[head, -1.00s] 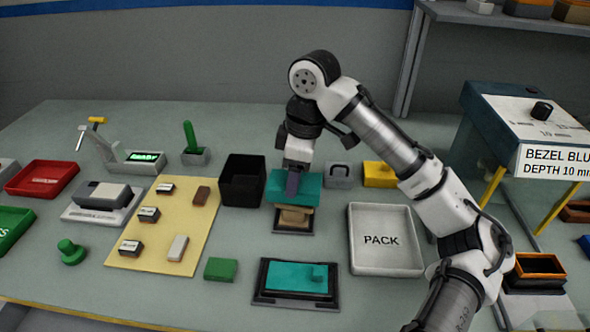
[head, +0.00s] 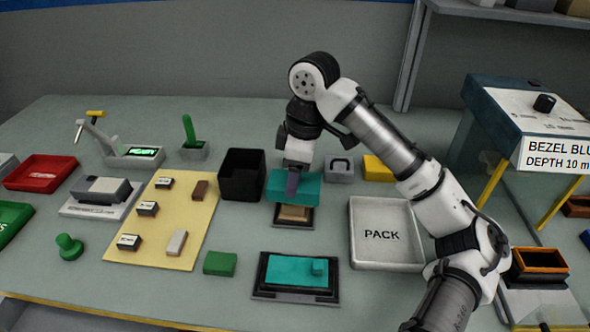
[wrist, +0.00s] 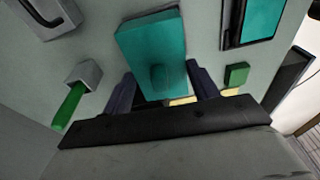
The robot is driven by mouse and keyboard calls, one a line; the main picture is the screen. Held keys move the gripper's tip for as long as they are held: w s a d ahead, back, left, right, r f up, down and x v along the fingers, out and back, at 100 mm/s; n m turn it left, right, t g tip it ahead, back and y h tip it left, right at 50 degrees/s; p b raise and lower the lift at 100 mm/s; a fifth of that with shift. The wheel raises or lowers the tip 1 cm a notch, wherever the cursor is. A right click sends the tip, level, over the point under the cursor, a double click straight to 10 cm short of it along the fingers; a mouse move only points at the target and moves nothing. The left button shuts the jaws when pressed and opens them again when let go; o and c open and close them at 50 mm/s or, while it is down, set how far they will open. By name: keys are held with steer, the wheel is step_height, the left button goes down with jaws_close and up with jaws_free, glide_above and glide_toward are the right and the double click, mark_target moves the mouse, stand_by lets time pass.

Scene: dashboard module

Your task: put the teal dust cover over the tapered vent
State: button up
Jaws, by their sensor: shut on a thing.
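The teal dust cover (head: 296,186) is a blocky piece held in my gripper (head: 292,180). Its small teal knob (wrist: 162,76) sits between the two dark fingers in the wrist view. The tapered vent (head: 295,213) is a tan block on a dark base on the bench, just below and in front of the cover in the head view. The cover hides its upper back part. A strip of tan shows under the cover, and I cannot tell whether they touch.
A second teal piece with a knob (head: 297,269) lies in a black-framed holder in front. A black bin (head: 242,175) stands close left of the cover, a grey block with a handle (head: 340,168) close right. The white PACK tray (head: 381,250) is further right.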

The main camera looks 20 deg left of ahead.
mark_target(305, 182)
steer(key=shift+f, duration=0.4)
steer(key=o, duration=1.1)
steer(key=shift+c, duration=0.2)
steer(key=shift+r, duration=0.1)
step_height(305, 182, up, 14)
steer(key=d, duration=0.2)
steer(key=shift+w+f+b, duration=0.25)
steer(key=shift+b, duration=0.05)
